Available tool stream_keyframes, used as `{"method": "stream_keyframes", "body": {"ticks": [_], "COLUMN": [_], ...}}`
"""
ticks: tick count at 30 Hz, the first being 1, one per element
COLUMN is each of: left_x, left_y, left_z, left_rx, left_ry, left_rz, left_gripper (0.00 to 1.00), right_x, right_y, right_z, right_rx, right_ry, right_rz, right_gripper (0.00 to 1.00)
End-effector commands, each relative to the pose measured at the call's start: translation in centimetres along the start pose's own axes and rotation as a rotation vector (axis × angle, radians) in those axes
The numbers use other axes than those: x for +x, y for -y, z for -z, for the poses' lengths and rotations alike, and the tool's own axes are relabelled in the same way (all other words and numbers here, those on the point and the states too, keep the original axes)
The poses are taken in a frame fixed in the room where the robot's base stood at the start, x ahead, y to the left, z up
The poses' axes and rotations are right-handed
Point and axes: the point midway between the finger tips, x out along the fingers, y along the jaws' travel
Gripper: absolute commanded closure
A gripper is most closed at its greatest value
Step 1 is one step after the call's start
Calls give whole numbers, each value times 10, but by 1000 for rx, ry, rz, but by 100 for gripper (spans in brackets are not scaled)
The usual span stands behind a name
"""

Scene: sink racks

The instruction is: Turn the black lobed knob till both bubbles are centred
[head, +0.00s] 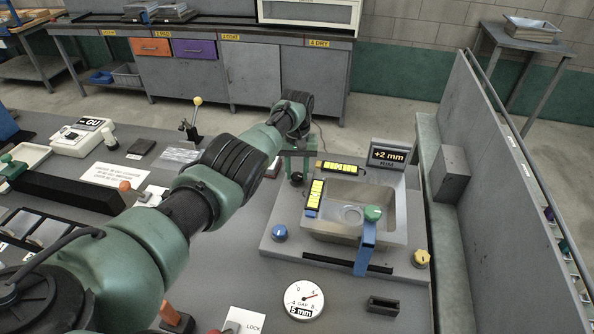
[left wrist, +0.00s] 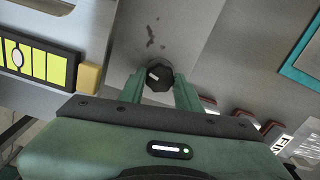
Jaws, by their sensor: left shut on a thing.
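The black lobed knob (left wrist: 158,77) sits between the fingers of my left gripper (left wrist: 160,92) in the left wrist view. The gripper is shut on it. In the head view the knob (head: 296,178) is small, below the left gripper (head: 297,162), at the back left corner of the sink plate. Two yellow level vials lie by the sink: one along the back rim (head: 340,168), one along the left rim (head: 315,194). Their bubbles are too small to place in the head view. The left wrist view shows a vial (left wrist: 40,66) with a pale bubble towards its left end.
A display (head: 388,155) behind the steel sink (head: 395,225) reads +2 mm. A blue knob (head: 279,232), a yellow knob (head: 421,258) and a green-topped blue bracket (head: 367,245) surround the basin. A white dial (head: 303,301) lies in front. A grey panel (head: 510,190) stands at right.

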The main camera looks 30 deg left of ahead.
Motion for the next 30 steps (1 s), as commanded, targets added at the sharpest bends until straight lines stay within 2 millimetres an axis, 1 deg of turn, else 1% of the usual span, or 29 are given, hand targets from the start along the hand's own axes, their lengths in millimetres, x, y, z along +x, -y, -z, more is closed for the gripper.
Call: {"method": "stream_keyframes", "body": {"ticks": [6,12,18,30], "left_x": [1,1,2,2], "left_y": [0,0,0,0], "left_z": [0,-1,-1,-1], "left_rx": [-143,-223,-260,-266], "left_ry": [1,1,1,3], "left_rz": [-1,0,0,1], "left_gripper": [100,100,100,100], "right_x": [-1,-2,-2,-2], "right_y": [0,2,3,3], "right_z": [0,0,1,1], "right_rx": [0,1,1,1], "right_ry": [0,0,-1,-1], "right_rz": [1,2,3,3], "right_gripper": [64,64,64,64]}}
